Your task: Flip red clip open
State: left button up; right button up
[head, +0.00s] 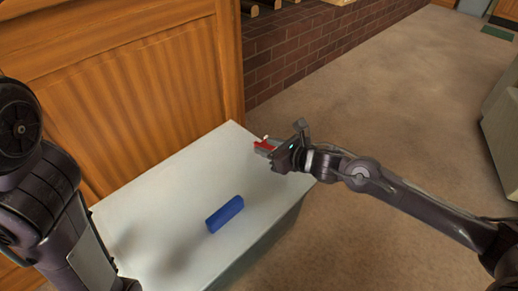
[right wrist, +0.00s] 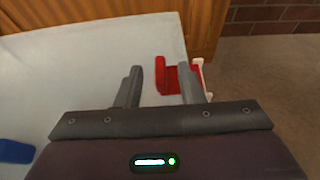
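The red clip (head: 264,145) sits near the far right corner of the white table top, with a small pale part beside it. It also shows in the right wrist view (right wrist: 163,77), where a white strip runs along its right side. My right gripper (head: 268,150) is at the clip. In the right wrist view its two fingers (right wrist: 161,84) are spread apart. The right finger overlaps the red clip in the picture and hides part of it; I cannot tell if they touch. The left finger is clear of it. My left arm comes in at the left; its gripper is out of view.
A blue block (head: 225,214) lies on the white table (head: 165,190), nearer to me; it shows at the lower left of the right wrist view (right wrist: 15,151). A wooden panel (head: 130,85) stands behind the table. Open carpet lies to the right.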

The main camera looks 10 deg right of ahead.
aim_at(259, 145)
jog(key=b+x, duration=0.1)
jog(key=x, duration=0.3)
jog(key=shift+f, duration=0.1)
grip_shut()
